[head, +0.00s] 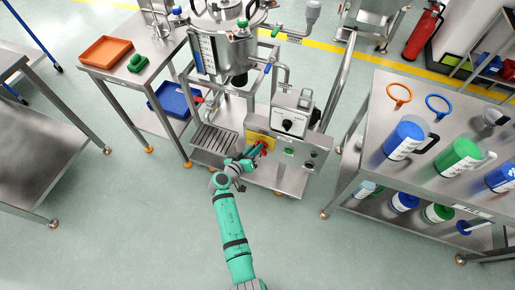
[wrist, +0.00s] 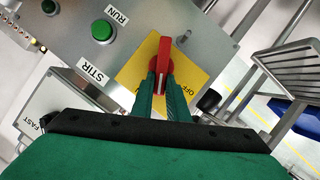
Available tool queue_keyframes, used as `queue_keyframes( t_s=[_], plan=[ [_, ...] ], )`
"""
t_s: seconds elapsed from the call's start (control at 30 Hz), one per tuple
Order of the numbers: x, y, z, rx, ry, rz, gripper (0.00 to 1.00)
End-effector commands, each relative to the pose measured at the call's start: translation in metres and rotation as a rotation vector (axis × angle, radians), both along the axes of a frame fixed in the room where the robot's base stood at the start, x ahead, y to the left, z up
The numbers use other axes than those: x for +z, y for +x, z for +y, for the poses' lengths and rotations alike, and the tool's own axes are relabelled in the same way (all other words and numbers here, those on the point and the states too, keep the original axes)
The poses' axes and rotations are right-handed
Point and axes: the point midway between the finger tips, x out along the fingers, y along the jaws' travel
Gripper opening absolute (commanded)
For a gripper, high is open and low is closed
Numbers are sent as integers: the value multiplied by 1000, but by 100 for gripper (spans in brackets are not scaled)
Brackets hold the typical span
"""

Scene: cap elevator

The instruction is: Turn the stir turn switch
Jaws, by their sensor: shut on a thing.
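The stir turn switch is a red handle (wrist: 163,55) on a yellow plate (wrist: 135,67), on a grey control panel with a STIR label (wrist: 95,70) and an OFF mark beside it. In the wrist view my gripper (wrist: 166,78) has its green fingers closed around the lower part of the red handle. In the head view my gripper (head: 259,151) reaches the yellow plate (head: 257,141) on the front of the machine, and only a bit of red shows there.
A green RUN button (wrist: 103,31) sits on the same panel. A dial box (head: 291,122) stands above the panel. A slatted drain tray (head: 214,138) is to the left. Tables stand on both sides, with clear floor in front.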

Motion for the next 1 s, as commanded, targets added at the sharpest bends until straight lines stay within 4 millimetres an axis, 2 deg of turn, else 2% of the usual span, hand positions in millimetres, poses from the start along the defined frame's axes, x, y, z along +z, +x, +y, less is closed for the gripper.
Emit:
queue_keyframes(
  t_s=[0.6,1.0],
  plan=[
    [-14,3,11,-1,-566,163,0],
    [-23,4,14,-2,-867,250,0]
  ],
)
